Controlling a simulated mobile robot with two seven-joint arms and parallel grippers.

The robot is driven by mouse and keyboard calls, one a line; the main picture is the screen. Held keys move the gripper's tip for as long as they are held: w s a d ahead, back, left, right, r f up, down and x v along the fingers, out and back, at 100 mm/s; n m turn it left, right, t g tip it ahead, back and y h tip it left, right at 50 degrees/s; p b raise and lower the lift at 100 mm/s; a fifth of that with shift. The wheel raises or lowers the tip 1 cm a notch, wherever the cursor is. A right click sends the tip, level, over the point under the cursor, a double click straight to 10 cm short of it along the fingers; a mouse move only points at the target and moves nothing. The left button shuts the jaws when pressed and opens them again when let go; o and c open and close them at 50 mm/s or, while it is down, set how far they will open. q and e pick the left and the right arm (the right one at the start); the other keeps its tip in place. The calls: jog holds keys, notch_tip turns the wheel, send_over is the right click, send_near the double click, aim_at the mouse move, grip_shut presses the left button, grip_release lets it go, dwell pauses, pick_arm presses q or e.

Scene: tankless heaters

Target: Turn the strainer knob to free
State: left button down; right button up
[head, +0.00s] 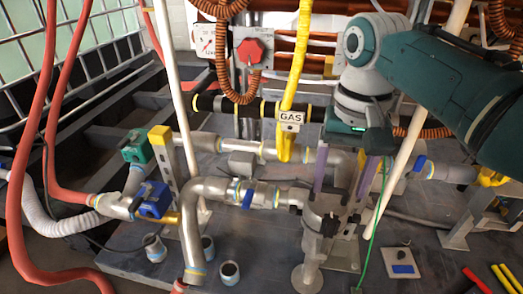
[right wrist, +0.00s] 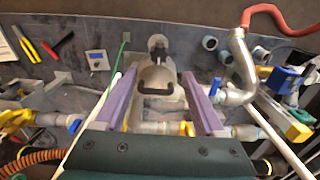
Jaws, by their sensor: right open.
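The strainer is a grey metal body (head: 322,208) in the pipe run right of centre in the head view. It also shows between my fingers in the right wrist view (right wrist: 160,72). A dark knob or handle (right wrist: 157,91) crosses its front there; a dark part also shows in the head view (head: 329,227). My right gripper (head: 340,196) points down, its two purple fingers spread on either side of the strainer (right wrist: 158,77). Nothing is held; whether a finger touches the body I cannot tell. My left gripper is not in view.
A yellow hose (head: 299,60) with a GAS tag (head: 290,118) hangs close left of my right arm. A white pipe (head: 398,165) stands close right of the gripper. A blue valve handle (head: 247,197) is to the left. Loose fittings (head: 229,271) lie on the grey surface.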

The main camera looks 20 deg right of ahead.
aim_at(332, 219)
jog(key=f+b, duration=0.3)
jog(key=f, duration=0.2)
jog(key=f+b, duration=0.3)
jog(key=f, duration=0.2)
jog(key=shift+s+b, duration=0.2)
jog(key=shift+b, duration=0.2)
jog(key=shift+r, duration=0.1)
jog(key=shift+c, duration=0.4)
grip_shut()
